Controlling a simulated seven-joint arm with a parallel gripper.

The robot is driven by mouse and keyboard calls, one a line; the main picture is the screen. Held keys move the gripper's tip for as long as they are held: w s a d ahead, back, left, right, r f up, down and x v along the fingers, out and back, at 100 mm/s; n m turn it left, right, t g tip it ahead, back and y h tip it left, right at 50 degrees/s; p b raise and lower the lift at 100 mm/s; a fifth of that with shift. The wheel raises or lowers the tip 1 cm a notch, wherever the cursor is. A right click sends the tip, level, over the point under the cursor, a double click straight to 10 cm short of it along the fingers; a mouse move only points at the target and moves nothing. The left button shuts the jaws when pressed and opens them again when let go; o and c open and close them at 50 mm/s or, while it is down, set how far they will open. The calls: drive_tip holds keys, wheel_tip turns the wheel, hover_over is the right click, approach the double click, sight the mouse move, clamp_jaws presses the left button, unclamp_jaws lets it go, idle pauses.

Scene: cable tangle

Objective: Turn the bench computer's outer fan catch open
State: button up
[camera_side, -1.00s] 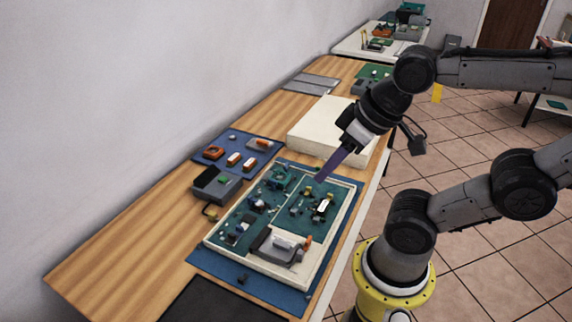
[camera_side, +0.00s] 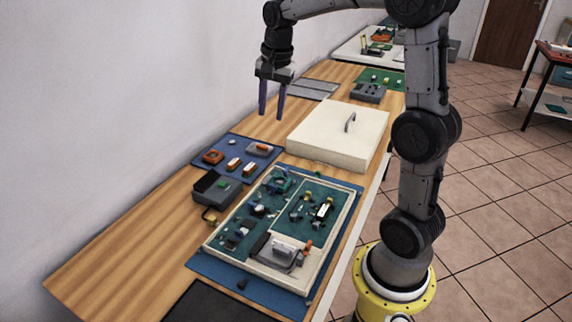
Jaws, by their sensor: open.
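The bench computer is an open cream case (camera_side: 213,243) on a blue mat (camera_side: 205,262), with dark green boards and small parts inside. A grey unit (camera_side: 283,252) with a light top sits at its near end, and a small orange part (camera_side: 308,244) stands beside it. I cannot tell which small part is the outer fan catch. My gripper (camera_side: 271,120) is open and empty, its two purple fingers pointing down. It hangs above the wooden bench on the wall side, behind and left of the case and apart from it.
A cream lid (camera_side: 325,142) with a handle lies behind the case. A blue mat (camera_side: 222,148) with several orange parts and a grey box (camera_side: 214,187) are on the left. Grey plates (camera_side: 316,86) lie farther back. The front left bench (camera_side: 120,255) is bare.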

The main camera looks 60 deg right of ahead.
drive_tip(key=m+g, duration=0.1)
hover_over(286, 169)
drive_tip(key=w+a, duration=0.1)
drive_tip(key=a, duration=0.2)
wheel_tip(286, 169, down, 5)
drive_tip(key=d+f+m, duration=0.1)
drive_tip(key=d+f, duration=0.2)
drive_tip(key=f, duration=0.1)
drive_tip(key=shift+g+y, duration=0.4)
drive_tip(key=f, duration=0.9)
drive_tip(key=s+f, duration=0.1)
drive_tip(key=f, duration=0.3)
drive_tip(key=shift+f, duration=0.2)
clamp_jaws()
